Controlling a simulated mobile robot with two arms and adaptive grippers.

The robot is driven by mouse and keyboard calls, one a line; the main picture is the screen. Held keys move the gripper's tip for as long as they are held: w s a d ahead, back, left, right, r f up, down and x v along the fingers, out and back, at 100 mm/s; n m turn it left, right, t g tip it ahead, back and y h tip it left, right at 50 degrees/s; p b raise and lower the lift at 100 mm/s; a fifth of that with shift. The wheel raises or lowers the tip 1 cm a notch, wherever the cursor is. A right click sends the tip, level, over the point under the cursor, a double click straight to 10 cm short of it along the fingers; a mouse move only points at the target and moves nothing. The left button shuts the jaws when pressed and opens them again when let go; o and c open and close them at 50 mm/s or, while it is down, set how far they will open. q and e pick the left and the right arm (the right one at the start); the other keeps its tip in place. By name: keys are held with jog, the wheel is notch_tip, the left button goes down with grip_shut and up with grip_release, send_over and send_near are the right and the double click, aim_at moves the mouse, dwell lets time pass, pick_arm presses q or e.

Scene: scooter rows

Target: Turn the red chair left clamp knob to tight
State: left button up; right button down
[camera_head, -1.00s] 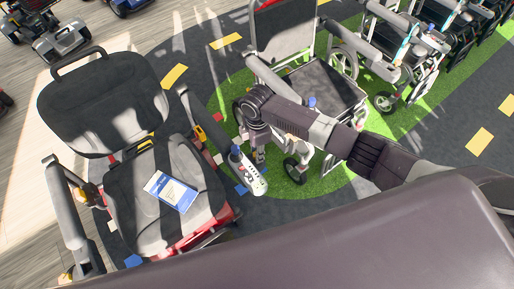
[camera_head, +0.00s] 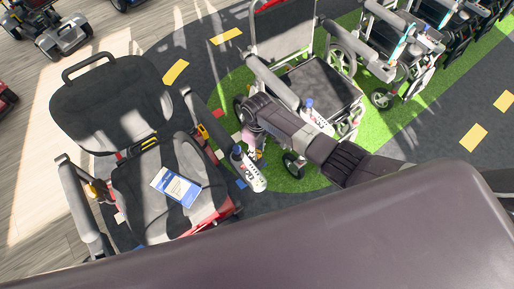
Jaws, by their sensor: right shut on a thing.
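A chair with red parts and a dark grey seat (camera_head: 135,190) stands at the left, with an armrest on each side. A second chair with red trim on its backrest (camera_head: 283,35) stands right of it on green turf. My left gripper is not in view.
A blue and white card (camera_head: 176,187) lies on the left chair's seat. Another bottle (camera_head: 318,121) is at the red-trimmed chair, just beyond my right arm. More wheelchairs (camera_head: 395,45) stand at the upper right, scooters (camera_head: 60,35) at the upper left. Dark floor (camera_head: 440,120) is clear at the right.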

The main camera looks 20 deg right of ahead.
jog(key=m+p, duration=0.1)
jog(key=m, duration=0.2)
jog(key=shift+r+m, duration=0.1)
jog(key=shift+m, duration=0.2)
jog(key=shift+w+m+p, duration=0.1)
jog(key=shift+m+p, duration=0.6)
jog(key=shift+m, duration=1)
jog(key=c, duration=1.6)
grip_release()
jog(key=shift+d+r, duration=0.1)
jog(key=shift+r, duration=3.85)
